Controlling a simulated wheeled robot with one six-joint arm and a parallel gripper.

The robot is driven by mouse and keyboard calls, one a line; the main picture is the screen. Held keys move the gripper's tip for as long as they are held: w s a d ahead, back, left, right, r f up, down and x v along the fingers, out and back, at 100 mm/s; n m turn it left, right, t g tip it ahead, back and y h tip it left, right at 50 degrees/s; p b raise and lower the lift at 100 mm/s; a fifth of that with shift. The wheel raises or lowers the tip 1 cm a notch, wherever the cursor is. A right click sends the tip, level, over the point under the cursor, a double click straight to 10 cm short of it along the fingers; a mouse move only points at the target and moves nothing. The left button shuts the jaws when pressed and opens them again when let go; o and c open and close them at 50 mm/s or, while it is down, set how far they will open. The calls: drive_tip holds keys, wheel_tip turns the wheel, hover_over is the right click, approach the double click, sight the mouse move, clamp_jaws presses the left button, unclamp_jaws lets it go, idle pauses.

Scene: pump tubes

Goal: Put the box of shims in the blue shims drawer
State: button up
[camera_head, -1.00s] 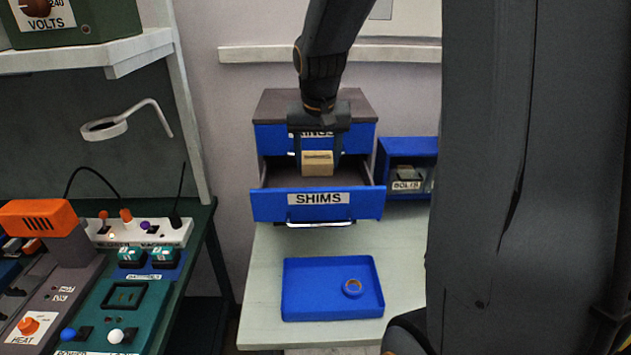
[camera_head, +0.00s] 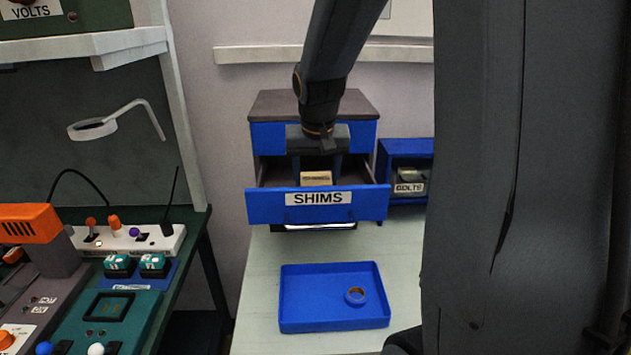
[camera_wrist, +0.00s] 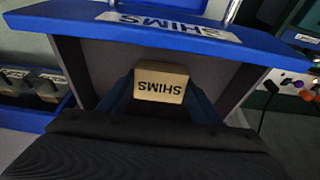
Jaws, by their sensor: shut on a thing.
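The box of shims (camera_head: 317,179) is a small tan cardboard box, and its SHIMS label shows upside down in the wrist view (camera_wrist: 160,83). The blue shims drawer (camera_head: 265,207) is pulled open from the cabinet, with a white SHIMS label on its front. My gripper (camera_head: 318,172) points down into the open drawer, shut on the box. The box sits between the fingers, low behind the drawer front, which hides its lower part. I cannot tell whether the box touches the drawer floor. In the wrist view the drawer front (camera_wrist: 75,20) runs along the top.
A blue bolts bin (camera_head: 398,150) stands close at the cabinet's right. A green bench with switches (camera_head: 125,310) is at the left.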

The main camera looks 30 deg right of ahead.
drive_tip(key=shift+f, duration=0.3)
drive_tip(key=o, duration=1.4)
drive_tip(key=shift+o, duration=0.2)
drive_tip(key=shift+r, duration=0.75)
drive_tip(key=b+v, duration=0.2)
drive_tip(key=v, duration=0.9)
drive_tip(key=shift+s, duration=0.15)
